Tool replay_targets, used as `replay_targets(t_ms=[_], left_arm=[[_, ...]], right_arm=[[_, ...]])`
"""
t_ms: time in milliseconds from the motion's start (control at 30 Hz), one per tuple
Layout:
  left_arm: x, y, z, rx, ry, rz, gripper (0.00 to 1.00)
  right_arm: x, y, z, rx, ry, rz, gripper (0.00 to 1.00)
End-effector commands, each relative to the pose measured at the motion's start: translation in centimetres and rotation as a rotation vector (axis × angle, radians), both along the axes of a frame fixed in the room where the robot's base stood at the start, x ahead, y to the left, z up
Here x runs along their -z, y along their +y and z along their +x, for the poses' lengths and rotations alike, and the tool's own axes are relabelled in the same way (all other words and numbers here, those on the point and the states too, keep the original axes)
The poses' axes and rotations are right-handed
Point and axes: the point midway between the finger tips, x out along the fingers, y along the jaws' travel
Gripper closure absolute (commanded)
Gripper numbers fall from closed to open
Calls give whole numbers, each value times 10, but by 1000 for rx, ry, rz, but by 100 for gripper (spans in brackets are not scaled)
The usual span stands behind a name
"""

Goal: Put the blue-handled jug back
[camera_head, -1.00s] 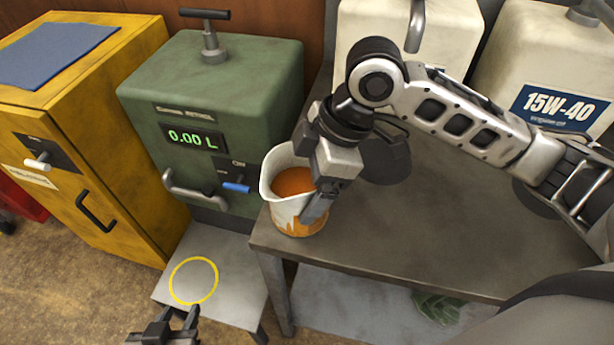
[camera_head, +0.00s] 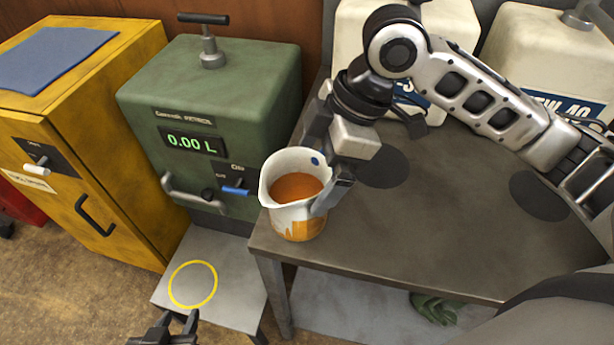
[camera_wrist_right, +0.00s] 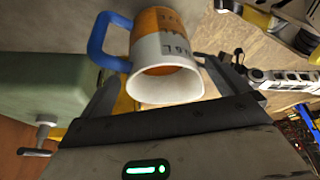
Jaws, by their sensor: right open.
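The jug (camera_head: 296,222) is white with orange-brown liquid inside and stands upright on the front left corner of the grey table (camera_head: 420,240). In the right wrist view its blue handle (camera_wrist_right: 103,42) shows on the jug's left side. My right gripper (camera_head: 330,192) is open beside the jug's right side in the head view. In the right wrist view the jug (camera_wrist_right: 165,62) lies between and just beyond the spread fingers (camera_wrist_right: 155,88). My left gripper (camera_head: 163,328) is low at the bottom edge, apart from the jug, its fingers spread and empty.
A green dispenser (camera_head: 215,90) reading 0.00 L stands left of the table. Below it, a low stand (camera_head: 235,280) bears a yellow ring (camera_head: 193,284). A yellow cabinet (camera_head: 90,130) is further left. Pale canisters (camera_head: 540,60) stand behind my right arm. Dark round discs (camera_head: 540,195) mark the tabletop.

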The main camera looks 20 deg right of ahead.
Motion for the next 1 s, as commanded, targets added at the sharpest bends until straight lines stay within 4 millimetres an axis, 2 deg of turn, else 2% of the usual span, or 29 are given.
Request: replay_targets(t_ms=[33, 200, 400, 1000], left_arm=[[-1, 0, -1, 0, 3, 2, 64], [-1, 1, -2, 0, 7, 5, 64], [-3, 2, -1, -2, 5, 5, 64], [-4, 2, 0, -5, 1, 4, 64]], right_arm=[[-13, -5, 0, 1, -6, -1, 0], [-45, -18, -3, 2, -4, -2, 0], [-66, -26, -5, 0, 0, 0, 0], [-70, -28, -6, 0, 1, 0, 0]])
